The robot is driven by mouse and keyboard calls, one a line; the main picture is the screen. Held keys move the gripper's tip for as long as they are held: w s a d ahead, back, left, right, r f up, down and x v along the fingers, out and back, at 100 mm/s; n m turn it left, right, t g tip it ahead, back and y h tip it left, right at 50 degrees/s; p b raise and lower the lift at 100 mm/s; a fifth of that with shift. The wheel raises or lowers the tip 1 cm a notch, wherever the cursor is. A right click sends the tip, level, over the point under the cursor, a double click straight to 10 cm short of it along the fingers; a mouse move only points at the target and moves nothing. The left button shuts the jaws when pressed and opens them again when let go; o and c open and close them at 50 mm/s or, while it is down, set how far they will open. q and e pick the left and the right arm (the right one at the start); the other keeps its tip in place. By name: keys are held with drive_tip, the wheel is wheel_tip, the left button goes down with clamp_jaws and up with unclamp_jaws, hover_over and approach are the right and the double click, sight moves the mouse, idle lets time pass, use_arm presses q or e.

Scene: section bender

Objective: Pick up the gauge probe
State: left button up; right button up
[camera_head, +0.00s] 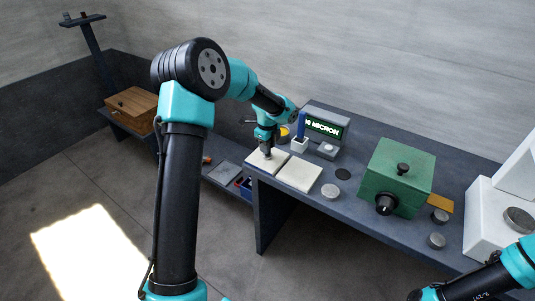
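A blue upright stick (301,123), which looks like the gauge probe, stands in a small white holder (299,145) in front of a grey display box (325,127) reading "MICRON". My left gripper (267,155) points down over a pale square pad (278,162), left of the blue stick and apart from it. Its fingers are small and dark, and I cannot tell whether they are open or shut, or hold anything. My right gripper (415,295) shows only in part at the bottom edge, far from the stick; its fingers are unclear.
A second pale pad (299,174) lies beside the first. A green box (397,177) with black knobs stands right of them, with several grey discs around it. A white block (482,219) stands at the far right. A wooden box (132,105) is at the left.

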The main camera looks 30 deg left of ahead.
use_arm(q)
clamp_jaws()
drive_tip(key=shift+r, duration=0.15)
drive_tip(key=shift+r, duration=1.55)
drive_tip(key=shift+s+d+r, duration=0.15)
drive_tip(key=shift+s+d, duration=0.05)
drive_tip(key=shift+s, duration=0.05)
drive_tip(key=s+d+r, duration=0.1)
drive_tip(key=s+d, duration=0.7)
drive_tip(key=s, duration=0.5)
drive_tip(key=shift+r, duration=0.15)
